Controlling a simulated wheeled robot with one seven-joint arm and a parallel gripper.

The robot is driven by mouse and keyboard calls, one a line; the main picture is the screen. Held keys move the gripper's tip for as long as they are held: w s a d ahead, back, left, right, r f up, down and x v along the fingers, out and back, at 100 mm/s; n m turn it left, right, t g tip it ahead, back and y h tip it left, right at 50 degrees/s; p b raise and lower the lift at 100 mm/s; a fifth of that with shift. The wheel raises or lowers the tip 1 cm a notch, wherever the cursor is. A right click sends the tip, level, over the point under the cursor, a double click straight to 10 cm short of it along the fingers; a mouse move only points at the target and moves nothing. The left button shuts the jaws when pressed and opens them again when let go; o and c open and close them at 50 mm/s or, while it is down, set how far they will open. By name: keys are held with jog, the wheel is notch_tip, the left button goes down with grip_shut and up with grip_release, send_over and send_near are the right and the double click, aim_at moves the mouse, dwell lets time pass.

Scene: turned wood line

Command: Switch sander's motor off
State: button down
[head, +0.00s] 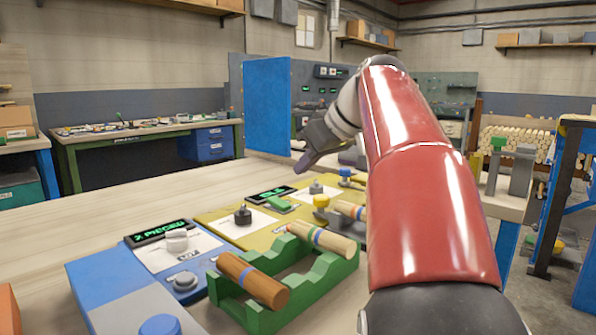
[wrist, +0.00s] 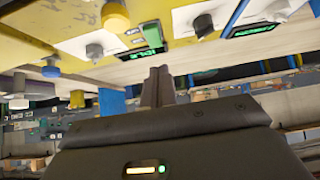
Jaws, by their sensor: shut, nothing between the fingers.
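My gripper (head: 302,172) is shut and empty, held above the far part of the bench in the head view. Its closed fingers (wrist: 158,84) show in the wrist view, apart from the panels. A yellow machine panel (head: 215,213) has a black knob (head: 242,215), a green switch-like part (head: 282,205) and a lit green display (head: 270,193). I cannot tell which panel is the sander's. My red arm hides the bench's right side.
A green cradle (head: 318,278) holds turned wood pieces (head: 252,280) with blue bands. A blue upright panel (head: 267,108) stands behind my gripper. The bench top (head: 90,220) at left is clear. A green workbench (head: 70,150) stands at the back left.

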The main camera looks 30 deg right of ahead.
jog(key=shift+s+f+v, duration=0.1)
jog(key=shift+f+v, duration=0.05)
jog(key=shift+v, duration=0.75)
jog(key=shift+s+f+v, duration=0.1)
jog(key=shift+s+v, duration=0.05)
jog(key=shift+v, duration=0.75)
jog(key=shift+s+f+v, duration=0.1)
jog(key=shift+f+v, duration=0.05)
jog(key=shift+v, duration=0.75)
jog(key=shift+d, duration=0.15)
